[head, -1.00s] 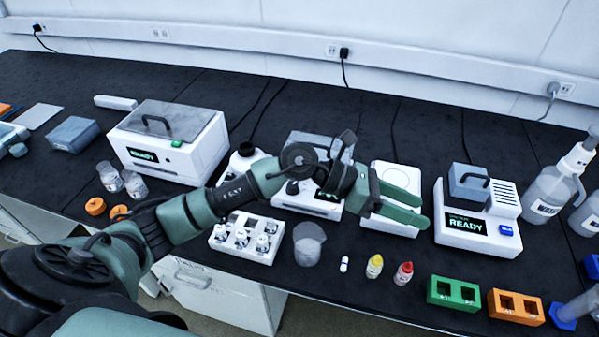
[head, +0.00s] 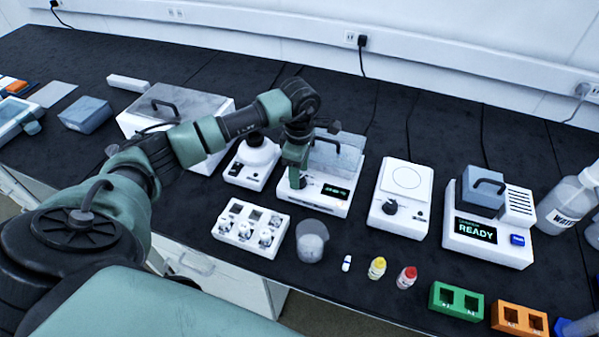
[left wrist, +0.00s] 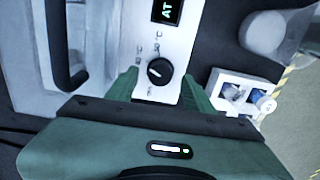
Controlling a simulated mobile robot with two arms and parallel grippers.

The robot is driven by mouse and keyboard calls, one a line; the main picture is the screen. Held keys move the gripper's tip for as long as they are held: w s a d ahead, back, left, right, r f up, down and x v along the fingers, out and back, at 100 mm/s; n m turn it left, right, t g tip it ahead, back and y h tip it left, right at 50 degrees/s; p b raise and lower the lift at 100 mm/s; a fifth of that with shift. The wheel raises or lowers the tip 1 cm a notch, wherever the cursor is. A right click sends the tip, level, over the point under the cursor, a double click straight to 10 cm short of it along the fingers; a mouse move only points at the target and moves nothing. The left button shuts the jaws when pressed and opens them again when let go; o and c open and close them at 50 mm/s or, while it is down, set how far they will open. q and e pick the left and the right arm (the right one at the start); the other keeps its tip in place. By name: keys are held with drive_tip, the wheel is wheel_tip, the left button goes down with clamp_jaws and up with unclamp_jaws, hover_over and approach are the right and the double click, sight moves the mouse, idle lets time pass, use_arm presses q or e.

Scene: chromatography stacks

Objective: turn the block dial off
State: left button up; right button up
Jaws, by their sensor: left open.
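The block dial (left wrist: 159,72) is a round black knob with a white pointer mark, on the white front panel of the heating block (head: 322,203). Small temperature labels surround it, too small to read surely. The pointer's exact setting is hard to tell. My left gripper (head: 296,182) points down over the front left of the block. In the left wrist view its two green fingers are open, one on each side of the dial, with no clear contact. In the head view the gripper mostly hides the dial. My right gripper is not in view.
The block has a lid with a black handle (left wrist: 70,75) and a lit display (head: 336,192). A vial rack (head: 240,240) and a beaker (head: 311,243) stand in front. A white device with a knob (head: 401,200) stands to the right, another (head: 245,172) to the left.

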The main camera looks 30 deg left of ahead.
use_arm(q)
drive_tip(key=shift+f, duration=0.7)
clamp_jaws()
